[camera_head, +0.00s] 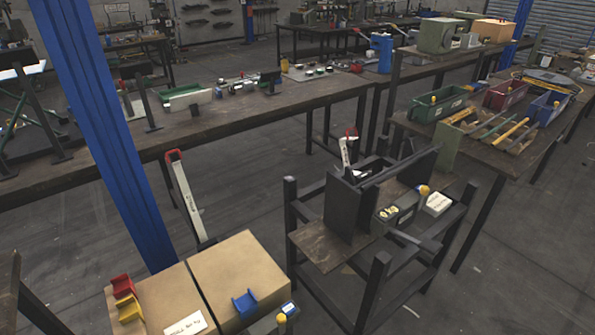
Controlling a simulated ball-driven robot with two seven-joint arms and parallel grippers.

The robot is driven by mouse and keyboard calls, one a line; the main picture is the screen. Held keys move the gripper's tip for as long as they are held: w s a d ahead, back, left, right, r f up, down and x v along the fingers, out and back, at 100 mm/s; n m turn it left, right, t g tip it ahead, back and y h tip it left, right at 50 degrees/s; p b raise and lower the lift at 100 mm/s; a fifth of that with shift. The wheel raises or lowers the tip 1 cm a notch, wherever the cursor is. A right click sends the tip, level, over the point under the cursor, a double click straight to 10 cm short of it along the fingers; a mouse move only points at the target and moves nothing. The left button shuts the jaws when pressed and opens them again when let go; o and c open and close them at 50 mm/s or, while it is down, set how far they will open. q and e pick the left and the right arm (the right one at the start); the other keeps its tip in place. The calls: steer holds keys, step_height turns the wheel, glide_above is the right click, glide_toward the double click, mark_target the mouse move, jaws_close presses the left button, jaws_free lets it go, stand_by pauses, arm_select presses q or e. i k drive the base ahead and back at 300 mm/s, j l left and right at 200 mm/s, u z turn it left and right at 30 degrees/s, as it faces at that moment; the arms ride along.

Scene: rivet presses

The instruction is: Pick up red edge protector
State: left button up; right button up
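A small red angled piece, the red edge protector (121,287), sits near the left edge of a cardboard box (165,292) at the lower left. A similar yellow edge protector (128,309) is just in front of it. A blue edge protector (245,303) sits apart on the neighbouring cardboard box (240,268). Nothing covers the red piece from this view. Neither of my grippers shows in the head view.
A blue post (112,130) rises behind the boxes. A white lever with a red end (186,195) stands behind them. A dark metal stand (350,210) is to the right. A long workbench (240,110) runs behind. Open floor lies between.

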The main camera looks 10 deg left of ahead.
mark_target(121, 284)
steer(key=k+u, duration=0.2)
steer(key=u, duration=1.45)
